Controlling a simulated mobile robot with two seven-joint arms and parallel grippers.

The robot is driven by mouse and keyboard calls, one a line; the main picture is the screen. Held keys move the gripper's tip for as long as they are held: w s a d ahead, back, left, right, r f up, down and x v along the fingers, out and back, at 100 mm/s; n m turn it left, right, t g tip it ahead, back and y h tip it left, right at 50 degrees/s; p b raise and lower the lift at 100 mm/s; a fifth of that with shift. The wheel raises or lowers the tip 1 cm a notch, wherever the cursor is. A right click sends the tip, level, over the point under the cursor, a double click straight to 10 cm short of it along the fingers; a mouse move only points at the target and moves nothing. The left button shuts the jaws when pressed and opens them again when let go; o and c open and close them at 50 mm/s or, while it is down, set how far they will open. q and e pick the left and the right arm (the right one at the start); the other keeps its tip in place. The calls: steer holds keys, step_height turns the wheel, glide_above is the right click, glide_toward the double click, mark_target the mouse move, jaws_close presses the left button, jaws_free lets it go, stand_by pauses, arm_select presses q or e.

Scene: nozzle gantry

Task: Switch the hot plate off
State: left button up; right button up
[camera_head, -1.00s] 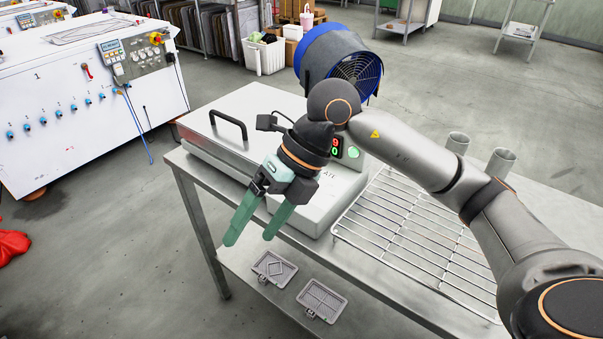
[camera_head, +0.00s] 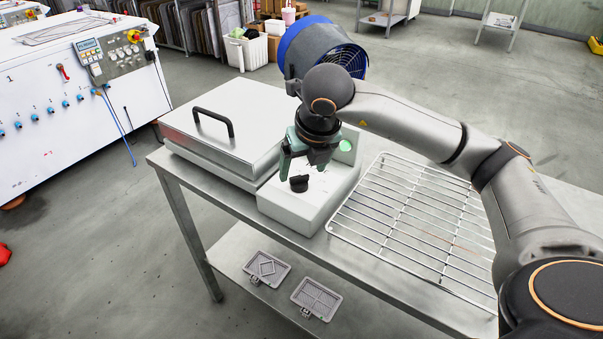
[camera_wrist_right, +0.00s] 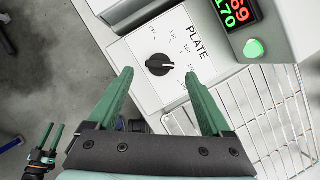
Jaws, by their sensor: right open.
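The hot plate (camera_head: 225,125) is a flat metal box with a black handle on the bench. Its white control box (camera_head: 290,210) has a black knob (camera_head: 299,183), which also shows in the right wrist view (camera_wrist_right: 160,64) beside the word PLATE and printed numbers. I cannot tell its exact setting. A display (camera_wrist_right: 236,10) with red and green digits and a lit green button (camera_wrist_right: 253,48) sit beside it. My right gripper (camera_head: 302,168) is open and empty just above the knob, which appears between its fingertips. My left gripper (camera_wrist_right: 52,140) shows small in the wrist view, fingers apart.
A wire rack (camera_head: 415,220) lies right of the control box. A blue fan (camera_head: 320,48) stands behind my right wrist. Two grey trays (camera_head: 267,268) lie on the lower shelf. A white machine (camera_head: 75,100) stands left, with open floor between.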

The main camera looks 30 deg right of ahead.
mark_target(299, 181)
steer(key=shift+x, duration=1.4)
steer(key=shift+c, duration=0.2)
jaws_close()
